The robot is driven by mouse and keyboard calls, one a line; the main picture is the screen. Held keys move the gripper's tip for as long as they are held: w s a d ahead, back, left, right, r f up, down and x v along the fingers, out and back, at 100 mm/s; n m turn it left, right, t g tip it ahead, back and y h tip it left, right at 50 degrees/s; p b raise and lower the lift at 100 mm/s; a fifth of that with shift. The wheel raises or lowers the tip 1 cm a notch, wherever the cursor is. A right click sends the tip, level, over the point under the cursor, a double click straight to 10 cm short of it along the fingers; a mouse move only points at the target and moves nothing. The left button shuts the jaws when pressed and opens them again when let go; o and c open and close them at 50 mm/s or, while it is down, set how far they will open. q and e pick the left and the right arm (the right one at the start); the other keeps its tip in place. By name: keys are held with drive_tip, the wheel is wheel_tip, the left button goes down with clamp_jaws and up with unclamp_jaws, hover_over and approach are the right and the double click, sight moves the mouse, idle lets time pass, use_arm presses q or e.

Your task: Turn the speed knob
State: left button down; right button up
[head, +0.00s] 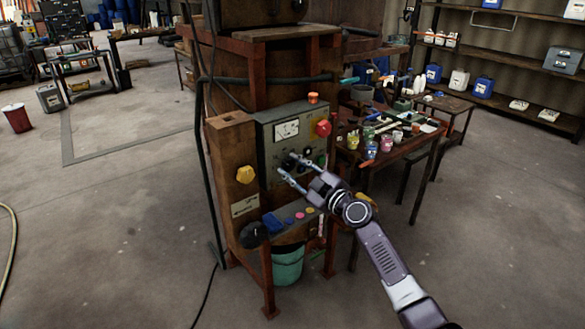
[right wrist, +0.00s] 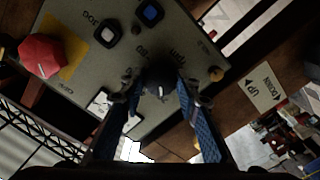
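A grey control panel (head: 306,132) is mounted on the front of a wooden cabinet and also shows in the right wrist view (right wrist: 190,38). A round black knob (right wrist: 160,80) with a pale mark stands on it. My right gripper (head: 286,163) is at the panel face with its two fingers apart. In the right wrist view its fingertips (right wrist: 157,92) lie on either side of the black knob. I cannot tell whether either finger touches it. The knob's label is not clearly readable, and the knob is partly hidden in the head view. My left gripper is not in view.
A red knob (head: 323,128) on a yellow plate, a meter (head: 287,130) and other buttons are close on the panel. A yellow knob (head: 245,174) is on the cabinet's left. A cluttered bench (head: 400,150) stands right.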

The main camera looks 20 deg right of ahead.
drive_tip(key=shift+c, duration=1.2)
